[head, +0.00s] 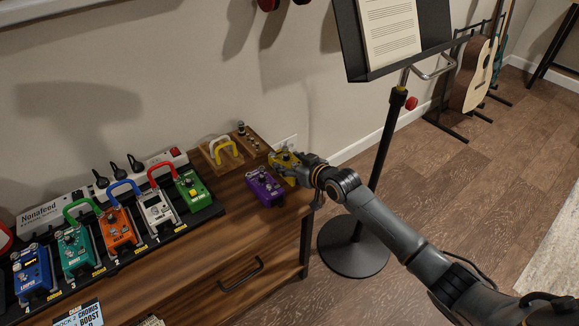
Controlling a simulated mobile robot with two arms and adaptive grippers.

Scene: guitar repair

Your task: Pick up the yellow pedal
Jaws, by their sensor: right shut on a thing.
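The yellow pedal (284,158) is at the right end of the wooden cabinet top, behind and to the right of a purple pedal (264,187). My right gripper (294,168) comes in from the right and is shut on the yellow pedal. The gripper's fingers hide part of the pedal. I cannot tell whether the pedal touches the cabinet top. My left gripper is not in view.
A black pedalboard (205,213) with several coloured pedals and patch cables fills the cabinet's left side. A wooden tray (254,144) with a yellow cable stands at the back. A black music stand (383,150) is behind my right arm.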

